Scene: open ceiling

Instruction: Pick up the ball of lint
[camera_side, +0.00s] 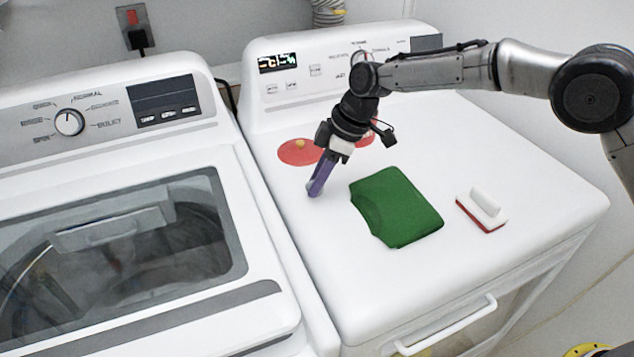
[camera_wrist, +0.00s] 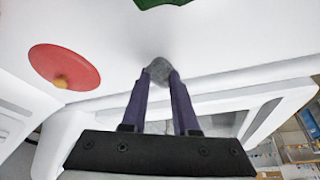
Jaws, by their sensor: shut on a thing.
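The ball of lint (camera_wrist: 158,68) is a small grey lump at the tips of my gripper (camera_wrist: 160,78) in the wrist view. My gripper's two purple fingers are shut on it. In the side view my gripper (camera_side: 314,189) points down at the white machine top (camera_side: 340,280), left of the green cloth. The lint cannot be made out in the side view. Whether it still touches the top is hard to tell.
A folded green cloth (camera_side: 397,207) lies right of my gripper. A white brush with a red base (camera_side: 481,210) lies farther right. A red disc (camera_side: 298,153) with a small yellow-orange thing on it is behind, with another red patch (camera_side: 365,139) nearby. A washer (camera_side: 120,240) stands left.

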